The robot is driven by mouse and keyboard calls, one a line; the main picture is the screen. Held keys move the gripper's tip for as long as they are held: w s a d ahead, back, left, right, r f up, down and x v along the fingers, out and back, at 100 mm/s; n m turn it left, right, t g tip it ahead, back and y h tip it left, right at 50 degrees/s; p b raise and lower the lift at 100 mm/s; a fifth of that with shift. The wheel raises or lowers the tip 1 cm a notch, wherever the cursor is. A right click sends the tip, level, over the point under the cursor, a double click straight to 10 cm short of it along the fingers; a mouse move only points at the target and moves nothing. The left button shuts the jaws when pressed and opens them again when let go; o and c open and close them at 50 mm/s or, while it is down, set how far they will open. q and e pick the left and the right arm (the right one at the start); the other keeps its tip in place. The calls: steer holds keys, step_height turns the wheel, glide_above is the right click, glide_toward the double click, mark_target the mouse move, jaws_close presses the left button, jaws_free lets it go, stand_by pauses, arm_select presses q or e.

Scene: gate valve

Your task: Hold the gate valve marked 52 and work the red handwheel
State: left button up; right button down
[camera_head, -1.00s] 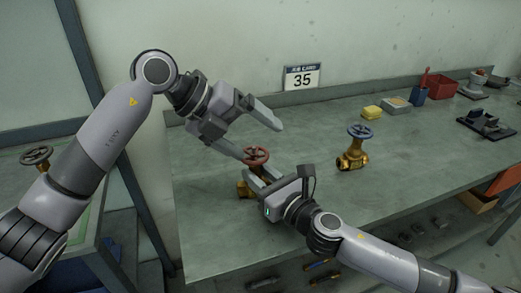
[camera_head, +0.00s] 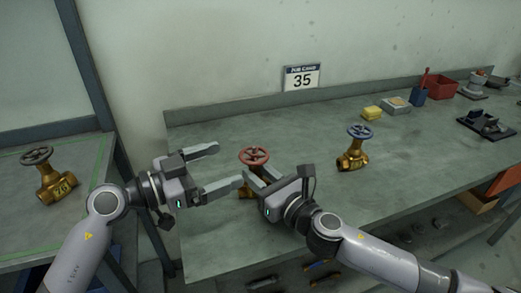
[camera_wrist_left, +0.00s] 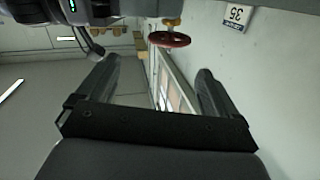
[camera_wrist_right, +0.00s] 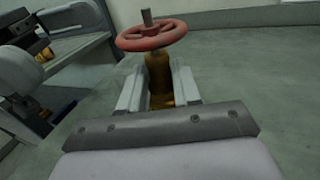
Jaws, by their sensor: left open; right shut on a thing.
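A brass gate valve with a red handwheel (camera_head: 254,156) stands upright on the workbench. The handwheel also shows in the left wrist view (camera_wrist_left: 169,39). My right gripper (camera_head: 260,179) is shut on the brass body, below the wheel. In the right wrist view the body (camera_wrist_right: 159,78) sits between the fingers, with the wheel (camera_wrist_right: 151,35) above and free. No number is readable on this valve. My left gripper (camera_head: 230,164) is open and empty, just left of the wheel, its fingers pointing toward it and apart from it.
A brass valve with a blue handwheel (camera_head: 353,150) stands to the right. Another with a dark wheel (camera_head: 52,176) stands on the left table. A yellow block (camera_head: 371,112) and a red bin (camera_head: 441,87) sit farther back.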

mark_target(261, 150)
arm_select(q)
steer(key=w+d, duration=0.2)
steer(key=w+d+f+n+t, duration=0.1)
steer(key=w+d, duration=0.1)
steer(key=d, duration=0.1)
steer(key=w+d+n, duration=0.1)
steer(key=w+d, duration=0.1)
steer(key=d, duration=0.1)
steer(key=shift+w+d+f, duration=0.25)
steer(key=shift+w, duration=0.15)
steer(key=c, duration=1)
